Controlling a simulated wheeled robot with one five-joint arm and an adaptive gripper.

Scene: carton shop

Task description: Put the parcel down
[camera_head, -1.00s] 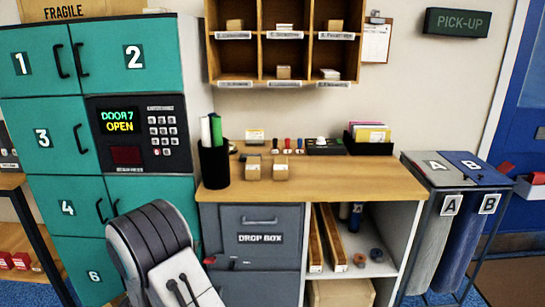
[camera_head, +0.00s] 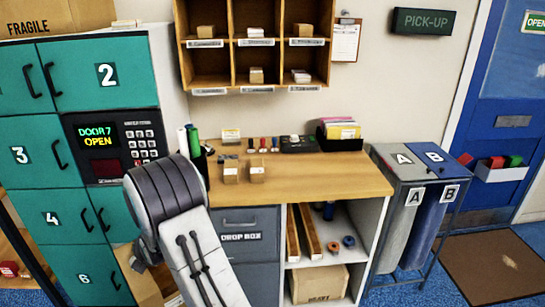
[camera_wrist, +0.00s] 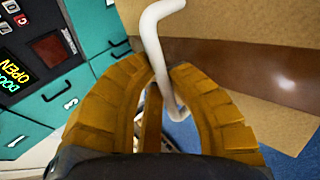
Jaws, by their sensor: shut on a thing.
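The parcel is a tan cardboard box (camera_wrist: 225,22) with a glossy brown tape band, filling the upper right of the wrist view. A white bent handle (camera_wrist: 152,40) stands out from it, between my fingers. My gripper (camera_wrist: 161,75) has yellow-brown ribbed fingers, closed around the white handle. In the head view a bit of the cardboard (camera_head: 141,278) shows at the lower left behind my arm; my arm hides the rest and the gripper. What lies under the parcel is not clear; blue floor shows beside it in the wrist view.
Teal lockers (camera_head: 107,75) stand left, their panel (camera_head: 117,142) reading DOOR 7 OPEN. A wooden counter (camera_head: 310,178) with small boxes stands ahead, above a DROP BOX (camera_head: 240,237). Bins A and B (camera_head: 405,215), a mat (camera_head: 505,262) and a blue door (camera_head: 510,90) are right.

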